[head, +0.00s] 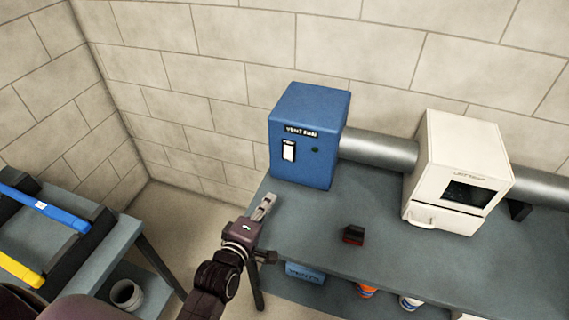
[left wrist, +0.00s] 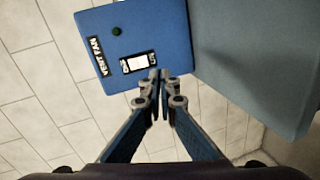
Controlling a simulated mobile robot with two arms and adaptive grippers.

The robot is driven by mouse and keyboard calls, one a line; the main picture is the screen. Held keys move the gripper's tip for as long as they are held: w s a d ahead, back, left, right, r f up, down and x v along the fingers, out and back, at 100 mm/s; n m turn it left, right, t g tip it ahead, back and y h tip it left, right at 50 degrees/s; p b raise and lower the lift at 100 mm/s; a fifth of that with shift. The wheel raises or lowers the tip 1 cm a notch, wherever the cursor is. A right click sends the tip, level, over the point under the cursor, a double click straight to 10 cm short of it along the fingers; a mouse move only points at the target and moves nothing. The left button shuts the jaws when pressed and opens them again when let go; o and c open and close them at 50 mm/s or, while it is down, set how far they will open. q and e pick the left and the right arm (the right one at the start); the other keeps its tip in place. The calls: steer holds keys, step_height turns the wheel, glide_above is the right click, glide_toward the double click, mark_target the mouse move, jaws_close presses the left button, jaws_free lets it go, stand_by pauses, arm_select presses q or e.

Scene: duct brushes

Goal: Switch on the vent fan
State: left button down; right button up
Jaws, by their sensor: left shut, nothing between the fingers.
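The vent fan box (head: 310,140) is a blue housing on the grey bench, against the tiled wall. Its front carries a "VENT FAN" label, a white rocker switch (head: 289,151) and a small dark green round lamp (head: 315,150). In the left wrist view the box (left wrist: 150,28) appears turned, with the switch (left wrist: 138,63) just beyond my fingertips. My left gripper (head: 265,206) is shut and empty, in front of and below the box at the bench's left end. The left wrist view shows its closed fingertips (left wrist: 155,77) near the switch; contact is not clear. My right gripper is not in view.
A small dark red and black object (head: 353,235) lies on the bench (head: 330,220). A side table at left holds blue and yellow-handled tools (head: 40,208).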

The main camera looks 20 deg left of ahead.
arm_select(q)
steer(key=shift+w+a+r+n+t, duration=0.2)
steer(key=shift+w+r+n+t, duration=0.1)
steer(key=shift+r+n, duration=0.2)
steer(key=shift+w+a+r+n+t, duration=0.15)
steer(key=shift+w+r+n+t, duration=0.15)
steer(key=shift+r+n, duration=0.2)
steer(key=p, duration=0.2)
glide_toward(288, 157)
steer(key=w, duration=0.5)
steer(key=shift+w+d+f, duration=0.2)
steer(key=shift+f, duration=0.15)
steer(key=shift+w+f, duration=0.15)
steer(key=shift+w, duration=0.65)
